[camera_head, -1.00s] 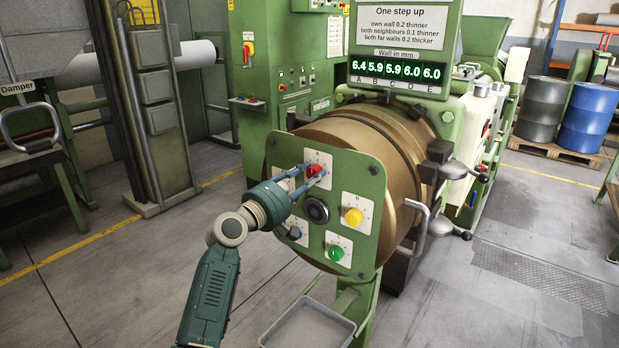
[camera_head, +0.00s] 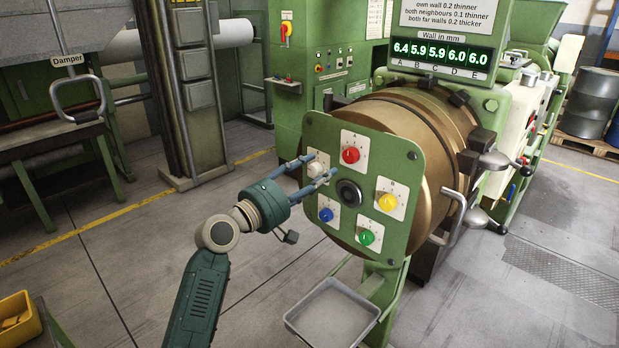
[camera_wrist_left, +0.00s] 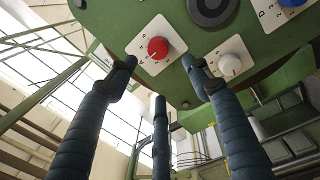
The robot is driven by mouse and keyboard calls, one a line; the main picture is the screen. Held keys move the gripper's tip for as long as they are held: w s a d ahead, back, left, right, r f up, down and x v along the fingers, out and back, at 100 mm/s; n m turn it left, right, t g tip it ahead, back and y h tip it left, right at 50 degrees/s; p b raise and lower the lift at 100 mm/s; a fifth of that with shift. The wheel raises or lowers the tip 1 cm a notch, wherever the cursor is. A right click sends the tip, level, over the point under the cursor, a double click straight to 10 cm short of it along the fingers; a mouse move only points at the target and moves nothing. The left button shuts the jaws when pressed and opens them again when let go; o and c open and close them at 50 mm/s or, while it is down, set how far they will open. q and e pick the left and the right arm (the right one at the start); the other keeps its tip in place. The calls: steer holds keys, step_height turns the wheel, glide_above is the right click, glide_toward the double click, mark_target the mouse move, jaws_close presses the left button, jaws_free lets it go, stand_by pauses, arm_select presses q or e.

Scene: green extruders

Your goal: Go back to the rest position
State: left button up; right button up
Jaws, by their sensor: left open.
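My left gripper (camera_head: 310,171) is open in front of the green knob panel (camera_head: 402,158), its fingertips by the white knob (camera_head: 317,169) at the panel's upper left. In the left wrist view the fingers (camera_wrist_left: 165,80) are spread with nothing between them. The red knob (camera_wrist_left: 158,48) shows just past one fingertip, and the white knob (camera_wrist_left: 229,65) past another. In the head view the red knob (camera_head: 350,155) is at the top, yellow (camera_head: 387,202) at right, green (camera_head: 366,237) at bottom, blue (camera_head: 326,214) at lower left. I cannot tell whether a finger touches the panel. My right gripper is not shown.
A grey tray (camera_head: 318,337) stands below the panel. A display (camera_head: 442,57) reads 6.4 5.9 5.9 6.0 6.0. A bench with a damper handle (camera_head: 75,100) is at left, a yellow bin (camera_head: 18,320) at lower left. Open floor lies between.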

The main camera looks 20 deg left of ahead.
arm_select(q)
steer(key=shift+v, duration=1)
step_height(320, 180, down, 32)
steer(key=a+g+y+b, duration=0.1)
steer(key=g+y+b, duration=0.2)
steer(key=g, duration=0.2)
steer(key=s+f+m+g+y+b, duration=0.15)
steer(key=s+f, duration=0.45)
steer(key=f, duration=0.6)
steer(key=s+f+m+g+y+b, duration=0.1)
steer(key=s+f+m+g, duration=0.1)
steer(key=s+f, duration=0.65)
steer(key=s+d+f+m+g+b, duration=0.25)
steer(key=s+f+m+g, duration=0.25)
steer(key=s+f, duration=1.8)
steer(key=s+d+f+m+g+b, duration=0.1)
steer(key=s+f, duration=0.4)
steer(key=s, duration=0.5)
steer(key=s+d+f+m+g, duration=0.1)
steer(key=s+f+m, duration=0.3)
steer(key=s, duration=0.7)
steer(key=shift+s+d+f+m+g+y+b, duration=0.15)
steer(key=shift+d+f+m+g+y+b, duration=0.3)
steer(key=shift+f, duration=0.35)
